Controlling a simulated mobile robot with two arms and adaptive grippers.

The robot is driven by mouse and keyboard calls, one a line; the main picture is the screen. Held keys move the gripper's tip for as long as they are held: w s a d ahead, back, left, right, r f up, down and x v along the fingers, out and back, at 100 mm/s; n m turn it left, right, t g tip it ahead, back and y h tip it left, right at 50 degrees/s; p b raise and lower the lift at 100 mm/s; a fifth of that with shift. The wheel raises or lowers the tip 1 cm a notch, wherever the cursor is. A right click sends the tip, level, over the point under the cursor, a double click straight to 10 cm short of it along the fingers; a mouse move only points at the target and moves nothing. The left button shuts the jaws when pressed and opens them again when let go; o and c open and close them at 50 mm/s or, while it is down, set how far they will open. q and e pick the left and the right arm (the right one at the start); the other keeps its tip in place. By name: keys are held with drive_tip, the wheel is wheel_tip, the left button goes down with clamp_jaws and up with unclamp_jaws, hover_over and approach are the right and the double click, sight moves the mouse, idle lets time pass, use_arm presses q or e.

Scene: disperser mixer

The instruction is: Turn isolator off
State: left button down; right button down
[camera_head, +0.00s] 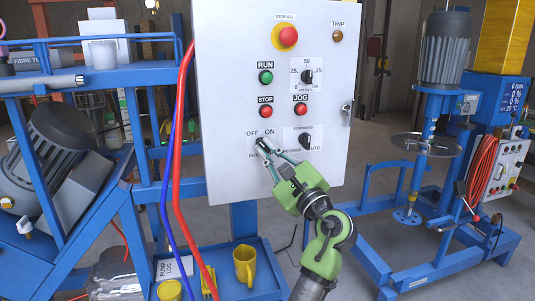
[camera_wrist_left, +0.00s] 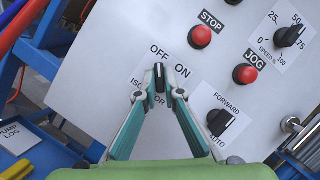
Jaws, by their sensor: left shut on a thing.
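The isolator switch is a black knob (camera_wrist_left: 159,77) on a white label low on the grey control panel, with OFF and ON printed above it. In the wrist view its long axis stands upright, with its upper end towards the word OFF. It also shows in the head view (camera_head: 262,144), partly hidden by the fingers. My left gripper (camera_wrist_left: 158,95), with teal fingers and a green body, is shut on the isolator knob, one finger on each side. In the head view this gripper (camera_head: 270,154) reaches up from the lower right. My right gripper is not in view.
The panel (camera_head: 225,90) also carries a red stop-all button (camera_head: 288,37), a green run button (camera_head: 266,77), red stop and jog buttons, a speed dial (camera_head: 307,77) and a forward/auto knob (camera_head: 305,141) close right of my fingers. Red and blue cables hang left. A yellow mug (camera_head: 245,265) stands below.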

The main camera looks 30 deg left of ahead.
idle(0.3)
use_arm(q)
drive_tip(key=c, duration=2.2)
unclamp_jaws()
drive_tip(key=shift+o, duration=0.2)
drive_tip(key=shift+d, duration=0.1)
drive_tip(key=v, duration=0.7)
drive_tip(key=shift+d, duration=0.15)
drive_tip(key=shift+s+f, duration=0.1)
